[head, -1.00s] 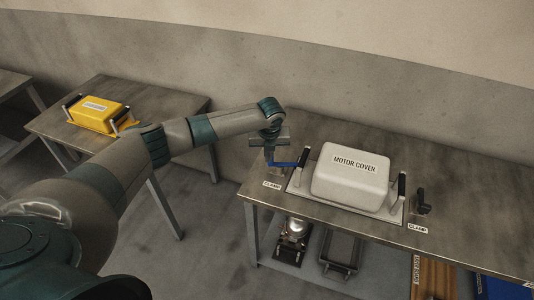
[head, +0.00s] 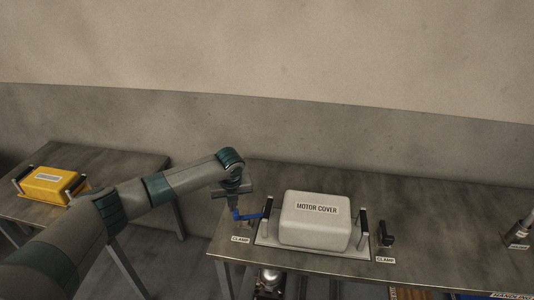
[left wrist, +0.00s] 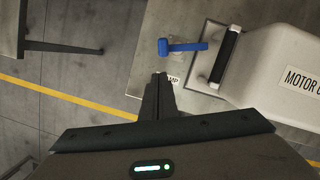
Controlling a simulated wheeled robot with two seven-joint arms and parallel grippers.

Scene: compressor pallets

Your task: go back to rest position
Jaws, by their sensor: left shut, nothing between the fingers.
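My left gripper (head: 236,207) hangs over the left end of the middle table, beside the blue clamp lever (head: 248,216). In the left wrist view my left gripper (left wrist: 158,80) is shut with nothing in it. Its tips point towards the table edge, just short of the blue lever (left wrist: 182,46), and appear apart from it. The white motor cover (head: 316,218) sits on its base plate between two black-gripped handles; it also shows in the left wrist view (left wrist: 275,65). A black clamp (head: 386,238) stands to the right of the cover. My right gripper is in no view.
The middle table (head: 420,255) has bare room right of the black clamp. A yellow cover (head: 50,184) with dark handles sits on the left table (head: 120,160). A gap of floor separates the tables. Items lie on the shelf below. A wall stands behind.

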